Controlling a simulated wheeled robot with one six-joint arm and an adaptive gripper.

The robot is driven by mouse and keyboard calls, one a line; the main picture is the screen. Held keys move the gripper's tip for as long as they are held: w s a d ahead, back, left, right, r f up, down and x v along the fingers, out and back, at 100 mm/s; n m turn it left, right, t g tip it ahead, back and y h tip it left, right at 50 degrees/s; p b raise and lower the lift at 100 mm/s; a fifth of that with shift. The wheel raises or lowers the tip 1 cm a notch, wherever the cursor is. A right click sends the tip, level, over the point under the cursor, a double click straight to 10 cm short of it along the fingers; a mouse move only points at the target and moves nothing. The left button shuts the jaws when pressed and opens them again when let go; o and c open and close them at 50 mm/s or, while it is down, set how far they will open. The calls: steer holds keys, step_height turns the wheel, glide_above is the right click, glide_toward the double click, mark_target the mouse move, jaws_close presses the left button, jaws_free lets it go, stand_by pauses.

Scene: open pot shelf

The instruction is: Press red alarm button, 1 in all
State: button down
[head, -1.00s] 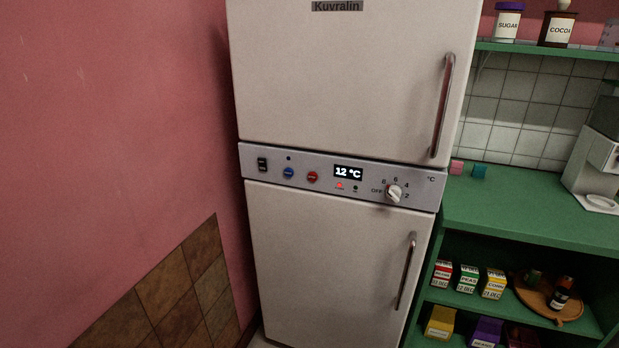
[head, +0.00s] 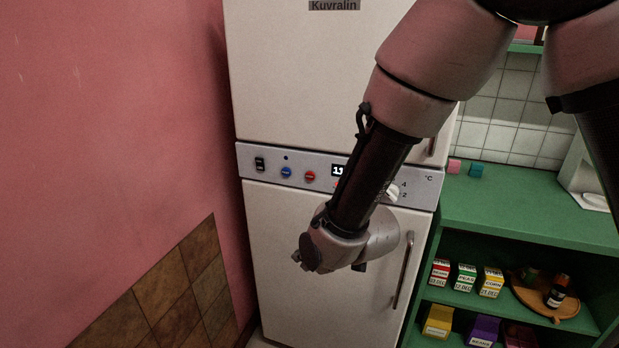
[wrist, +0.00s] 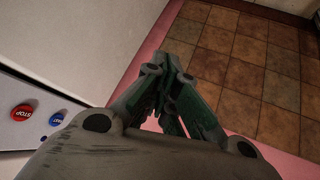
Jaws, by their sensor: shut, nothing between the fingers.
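The red alarm button (head: 310,176) is on the grey control strip of the white fridge, right of a blue button (head: 286,172). In the wrist view the red button (wrist: 22,112), marked STOP, shows at the left edge, with the blue button (wrist: 56,119) beside it. My gripper (wrist: 170,100) is shut and empty, its fingers in front of the fridge and apart from the buttons. In the head view my wrist hangs below and right of the red button, in front of the lower door; the fingers cannot be made out there.
My arm covers part of the display (head: 337,170) and the dial (head: 391,193). A black switch (head: 259,163) sits left of the buttons. A door handle (head: 404,270) stands out at right. A pink wall (head: 120,120) borders the fridge at left; green shelves (head: 520,215) stand at right.

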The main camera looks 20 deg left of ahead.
mark_target(310, 176)
steer(key=w+a+r+n+t+y, duration=0.1)
steer(key=w+a+r+t+y, duration=0.1)
steer(key=w+r+t, duration=0.1)
steer(key=w+a+r+n+t+y, duration=0.2)
steer(key=r+t, duration=0.3)
steer(key=r, duration=0.3)
steer(key=shift+w+a+r, duration=0.15)
steer(key=shift+w+a, duration=0.4)
steer(key=shift+a, duration=0.15)
steer(key=shift+w+d, duration=0.2)
steer(key=shift+w, duration=2)
steer(key=shift+w+d, duration=0.15)
steer(key=shift+w, duration=2.05)
steer(key=shift+w, duration=0.45)
